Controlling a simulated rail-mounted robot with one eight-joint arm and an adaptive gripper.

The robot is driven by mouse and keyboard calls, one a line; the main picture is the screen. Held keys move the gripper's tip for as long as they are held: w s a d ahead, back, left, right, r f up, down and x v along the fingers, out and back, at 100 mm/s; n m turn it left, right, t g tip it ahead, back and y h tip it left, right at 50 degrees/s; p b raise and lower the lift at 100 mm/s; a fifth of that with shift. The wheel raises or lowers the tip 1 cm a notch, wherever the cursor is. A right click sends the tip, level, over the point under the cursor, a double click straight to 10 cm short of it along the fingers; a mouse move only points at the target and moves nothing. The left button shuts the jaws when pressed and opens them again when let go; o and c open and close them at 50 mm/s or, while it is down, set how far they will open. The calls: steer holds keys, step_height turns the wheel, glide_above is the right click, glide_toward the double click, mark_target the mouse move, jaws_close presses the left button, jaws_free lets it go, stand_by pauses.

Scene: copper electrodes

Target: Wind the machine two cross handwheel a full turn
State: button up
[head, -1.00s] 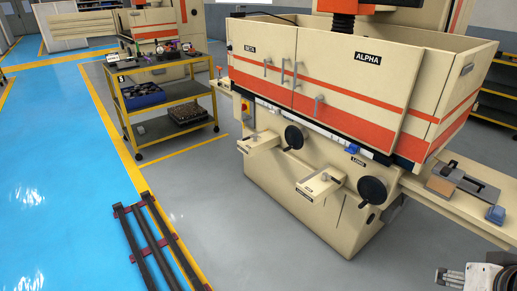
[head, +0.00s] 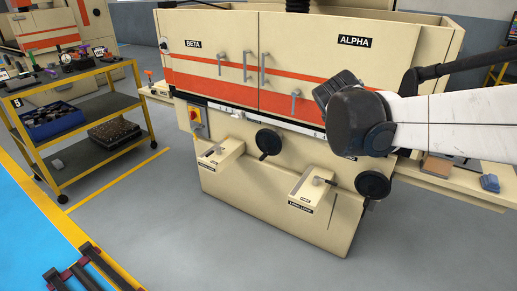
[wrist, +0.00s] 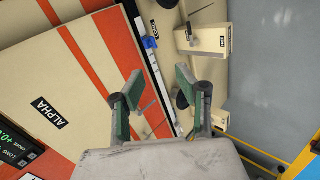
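The cream machine (head: 280,180) with BETA and ALPHA doors carries two dark round handwheels with cranks. The left handwheel (head: 268,142) is below the BETA door; no label for it is readable. I cannot tell which machine is number two. My gripper (wrist: 160,78) is open and empty, its green-padded fingers apart in front of the machine. A dark handwheel (wrist: 182,101) is partly hidden behind the right finger. In the head view my arm hides the fingers.
Two cream boxes (head: 218,152) (head: 308,190) with levers jut from the machine's front. Door handles (head: 262,68) stick out above. A yellow cart (head: 75,130) stands at left, dark rails (head: 85,275) lie at lower left. The grey floor in front is clear.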

steer(key=w+a+f+n+t+h+b, duration=0.1)
steer(key=w+a+f+n+b, duration=0.15)
steer(key=w+a+f, duration=0.35)
steer(key=w+a+f+n+t+h+b, duration=0.1)
steer(key=w+a+f+n, duration=0.25)
steer(key=w, duration=0.55)
steer(key=w+a+f+n+t+h+b, duration=0.1)
steer(key=w+a+f+n+b, duration=0.1)
steer(key=w+a+f+n, duration=0.35)
steer(key=n+t+b, duration=0.5)
steer(key=n, duration=0.3)
glide_toward(260, 160)
steer(key=shift+h, duration=0.4)
steer(key=shift+x, duration=4.9)
steer(key=shift+w, duration=0.4)
steer(key=shift+c, duration=0.5)
jaws_close()
